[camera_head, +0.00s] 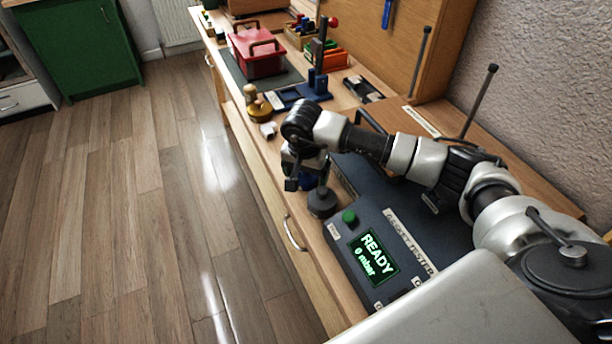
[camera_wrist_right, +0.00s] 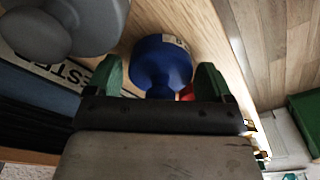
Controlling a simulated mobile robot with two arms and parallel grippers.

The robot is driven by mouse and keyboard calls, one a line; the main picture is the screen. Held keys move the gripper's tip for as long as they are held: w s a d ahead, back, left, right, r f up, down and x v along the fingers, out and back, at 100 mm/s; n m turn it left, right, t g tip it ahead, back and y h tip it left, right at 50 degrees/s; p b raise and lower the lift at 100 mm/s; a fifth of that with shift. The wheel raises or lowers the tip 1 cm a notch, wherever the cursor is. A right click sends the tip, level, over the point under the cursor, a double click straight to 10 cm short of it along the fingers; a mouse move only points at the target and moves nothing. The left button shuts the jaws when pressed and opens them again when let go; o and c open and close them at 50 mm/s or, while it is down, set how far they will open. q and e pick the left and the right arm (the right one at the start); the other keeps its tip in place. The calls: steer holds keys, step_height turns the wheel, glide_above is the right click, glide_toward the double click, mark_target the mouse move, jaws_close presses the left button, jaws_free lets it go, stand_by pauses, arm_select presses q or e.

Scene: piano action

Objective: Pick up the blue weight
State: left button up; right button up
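The blue weight (camera_wrist_right: 160,62) stands on the wooden bench top and shows large in the right wrist view, with its knob towards my gripper. In the head view it (camera_head: 308,182) is mostly hidden behind my right gripper (camera_head: 306,176), with only a bit of blue showing. In the right wrist view the green fingertips of my right gripper (camera_wrist_right: 162,82) are spread on either side of the weight's narrower part. Small gaps seem to show between the fingers and the weight. My left gripper is not in view.
A grey weight (camera_head: 322,203) stands close beside the blue one, and also shows in the wrist view (camera_wrist_right: 70,22). The dark tester box (camera_head: 392,225) with a lit screen is right next to them. The bench's front edge is near on the left.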

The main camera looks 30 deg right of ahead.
steer(key=shift+r, duration=0.1)
steer(key=c, duration=1.1)
